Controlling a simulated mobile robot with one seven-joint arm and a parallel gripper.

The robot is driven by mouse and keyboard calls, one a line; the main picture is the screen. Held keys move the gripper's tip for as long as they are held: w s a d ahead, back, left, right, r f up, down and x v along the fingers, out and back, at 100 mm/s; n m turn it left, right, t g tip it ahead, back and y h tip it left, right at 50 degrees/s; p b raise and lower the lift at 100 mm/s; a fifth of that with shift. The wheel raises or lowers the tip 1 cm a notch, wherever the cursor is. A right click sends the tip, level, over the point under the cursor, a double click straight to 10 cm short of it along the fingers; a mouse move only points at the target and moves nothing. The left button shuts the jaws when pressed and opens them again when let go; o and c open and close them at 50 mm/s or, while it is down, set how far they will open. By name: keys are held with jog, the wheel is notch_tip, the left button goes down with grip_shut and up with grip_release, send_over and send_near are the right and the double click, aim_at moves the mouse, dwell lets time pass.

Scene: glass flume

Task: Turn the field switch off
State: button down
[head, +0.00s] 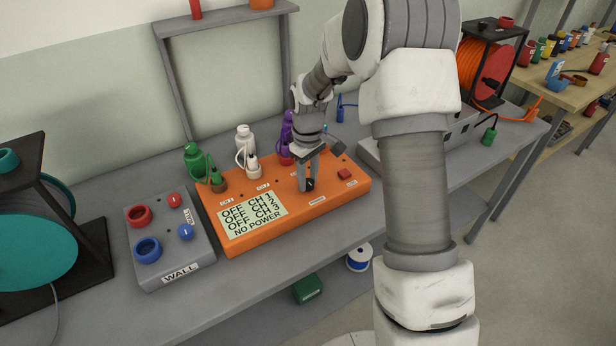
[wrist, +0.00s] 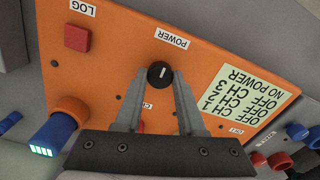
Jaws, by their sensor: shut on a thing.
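The orange box (head: 335,203) stands on the grey bench and fills much of the wrist view (wrist: 215,75). Its display (head: 252,217) reads OFF for CH 1, CH 2 and CH 3, and NO POWER. A black round knob (wrist: 160,74) with a white line sits next to the label POWER (wrist: 172,39). The line runs nearly up and down in the wrist view. My gripper (head: 308,187) points down at the box, its fingers shut on the knob's sides. No label reading "field" is legible. A red button (head: 344,174) sits by the label LOG.
A grey box marked WALL (head: 180,268) with red and blue sockets and knobs stands left of the orange box. Green, white and purple bottle-like things (head: 244,140) stand behind it. A teal reel (head: 35,250) is at far left. A blue plug with lit bars (wrist: 55,135) shows in the wrist view.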

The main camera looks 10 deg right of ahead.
aim_at(308, 182)
jog(key=shift+r, duration=0.1)
jog(key=c, duration=0.5)
grip_release()
notch_tip(308, 182, up, 17)
jog(key=p, duration=0.1)
jog(key=shift+r+p, duration=0.2)
jog(key=shift+p, duration=0.15)
